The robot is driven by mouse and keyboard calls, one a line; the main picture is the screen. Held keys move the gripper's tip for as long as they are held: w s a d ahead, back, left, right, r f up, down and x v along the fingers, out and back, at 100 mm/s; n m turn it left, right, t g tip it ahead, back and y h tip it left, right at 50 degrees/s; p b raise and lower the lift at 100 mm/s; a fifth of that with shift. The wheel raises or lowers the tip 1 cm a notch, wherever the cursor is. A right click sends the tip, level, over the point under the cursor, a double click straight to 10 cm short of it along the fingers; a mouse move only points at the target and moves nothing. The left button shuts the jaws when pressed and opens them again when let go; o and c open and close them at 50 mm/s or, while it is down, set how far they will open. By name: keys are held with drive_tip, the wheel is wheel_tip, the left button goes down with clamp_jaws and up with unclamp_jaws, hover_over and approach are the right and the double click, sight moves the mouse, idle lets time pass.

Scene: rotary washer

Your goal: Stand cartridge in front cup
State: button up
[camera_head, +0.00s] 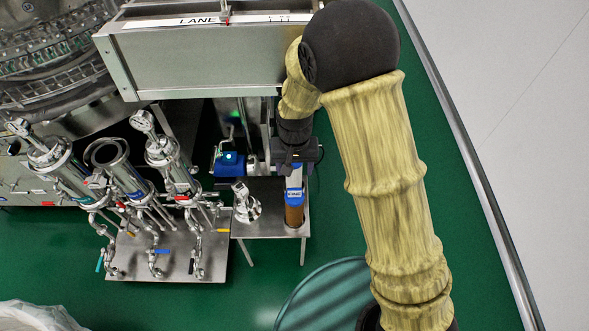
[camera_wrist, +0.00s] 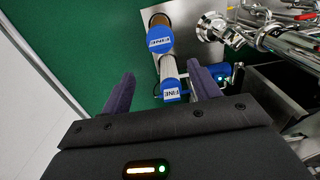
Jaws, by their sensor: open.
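My gripper (camera_head: 296,158) is above the back of the small steel side table (camera_head: 263,227). In the wrist view its two dark fingers (camera_wrist: 162,88) are open and spread apart. A white cartridge (camera_wrist: 168,70) with a blue FINE-marked end (camera_wrist: 171,95) lies between them in that view; contact is not visible. White also shows below the gripper in the head view (camera_head: 295,175). A brown cartridge (camera_head: 294,214) with a blue FINE-marked top (camera_wrist: 160,40) stands at the table's right edge. Three steel housings stand left; the middle one is an open cup (camera_head: 108,152).
A steel fitting (camera_head: 246,205) sits on the side table. Valves and pipes crowd the housings' base plate (camera_head: 165,250). A blue device (camera_head: 229,163) is behind the table. A grey LANE-marked box (camera_head: 205,58) overhangs the back. A green round top (camera_head: 325,295) is in front.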

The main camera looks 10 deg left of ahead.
drive_tip(key=shift+s, duration=0.1)
idle(0.5)
drive_tip(key=s+d+r+m+t, duration=0.1)
drive_tip(key=d+r, duration=0.3)
drive_tip(key=d, duration=0.4)
drive_tip(key=s+d+r, duration=0.3)
drive_tip(key=d+r, duration=0.2)
drive_tip(key=d, duration=0.4)
drive_tip(key=s+d+r+m+t, duration=0.1)
drive_tip(key=s+d+r, duration=0.2)
drive_tip(key=d, duration=0.5)
drive_tip(key=shift+d+r+m+t, duration=0.3)
drive_tip(key=shift+d+r, duration=0.05)
drive_tip(key=shift+r, duration=0.3)
drive_tip(key=w+p+v, duration=0.2)
drive_tip(key=p+v, duration=0.8)
drive_tip(key=shift+r+p, duration=0.4)
drive_tip(key=shift+r, duration=0.15)
